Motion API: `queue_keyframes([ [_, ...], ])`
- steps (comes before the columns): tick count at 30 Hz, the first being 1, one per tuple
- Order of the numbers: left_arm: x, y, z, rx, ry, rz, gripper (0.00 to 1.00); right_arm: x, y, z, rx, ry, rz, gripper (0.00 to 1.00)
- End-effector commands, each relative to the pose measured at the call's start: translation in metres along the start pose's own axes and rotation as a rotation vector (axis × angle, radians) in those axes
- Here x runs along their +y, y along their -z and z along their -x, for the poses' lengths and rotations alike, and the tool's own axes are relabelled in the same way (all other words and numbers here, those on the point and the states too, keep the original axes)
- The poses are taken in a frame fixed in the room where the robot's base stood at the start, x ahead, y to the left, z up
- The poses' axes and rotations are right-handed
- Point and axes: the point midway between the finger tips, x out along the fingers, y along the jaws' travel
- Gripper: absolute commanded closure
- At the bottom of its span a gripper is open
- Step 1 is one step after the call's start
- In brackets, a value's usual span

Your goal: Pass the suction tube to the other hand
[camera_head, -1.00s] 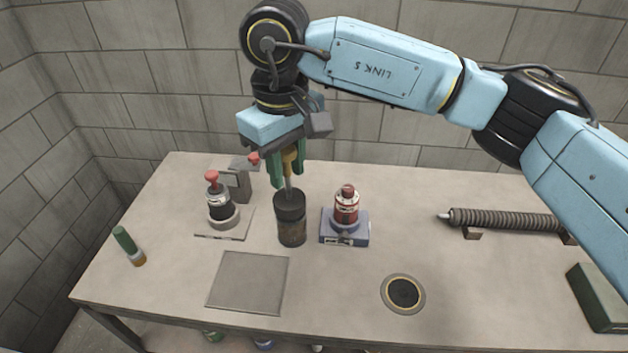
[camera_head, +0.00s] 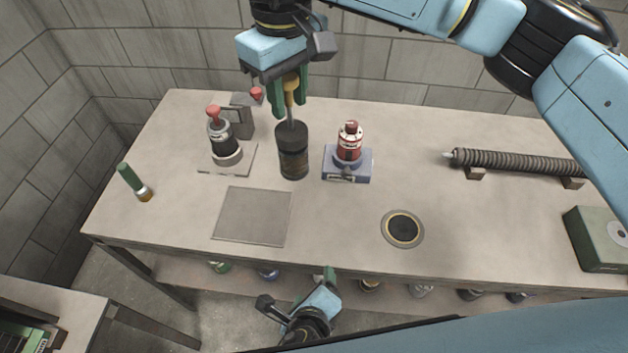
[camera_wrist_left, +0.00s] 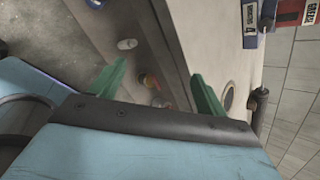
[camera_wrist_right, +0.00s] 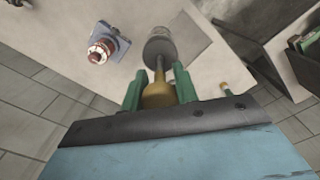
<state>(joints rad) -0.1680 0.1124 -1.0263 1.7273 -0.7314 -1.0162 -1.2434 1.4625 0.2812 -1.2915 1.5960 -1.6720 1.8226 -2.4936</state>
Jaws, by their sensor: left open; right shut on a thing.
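The suction tube has a yellow handle, a thin grey rod and a dark mesh cylinder (camera_head: 292,150) at its lower end. It is upright over the back of the table; I cannot tell whether its bottom touches the top. My right gripper (camera_head: 289,104) points down and is shut on the yellow handle. The right wrist view shows the handle (camera_wrist_right: 159,94) between the green fingers. My left gripper (camera_head: 329,275) is in front of the table's front edge, well apart from the tube. In the left wrist view its fingers (camera_wrist_left: 156,88) are spread and empty.
A black device with a red knob (camera_head: 224,140) stands left of the tube, a red one on a blue base (camera_head: 348,150) right of it. A square plate (camera_head: 253,216), a round port (camera_head: 402,228), a ribbed hose (camera_head: 515,162) and a green box (camera_head: 600,240) are also on the table (camera_head: 340,228).

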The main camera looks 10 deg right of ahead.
Motion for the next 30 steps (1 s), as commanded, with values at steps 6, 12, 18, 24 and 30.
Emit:
queue_keyframes([
  [6, -0.103, -0.072, 0.032, -0.347, 0.129, -0.356, 0.25, 0.0, 0.0, 0.0, 0.001, 0.0, 0.0, 1.0],
  [12, -0.161, -0.124, 0.083, -0.667, 0.087, -0.603, 0.25, 0.0, 0.0, 0.0, 0.001, 0.0, 0.0, 1.0],
  [18, -0.184, -0.148, 0.115, -0.83, 0.027, -0.698, 0.25, 0.0, 0.0, 0.0, 0.001, 0.0, 0.0, 1.0],
  [24, -0.191, -0.161, 0.112, -0.861, 0.01, -0.716, 0.25, 0.0, 0.0, 0.0, 0.001, 0.0, 0.0, 1.0],
  [30, -0.202, -0.186, 0.088, -0.86, 0.012, -0.715, 0.25, 0.0, 0.0, 0.0, 0.001, 0.0, 0.0, 1.0],
])
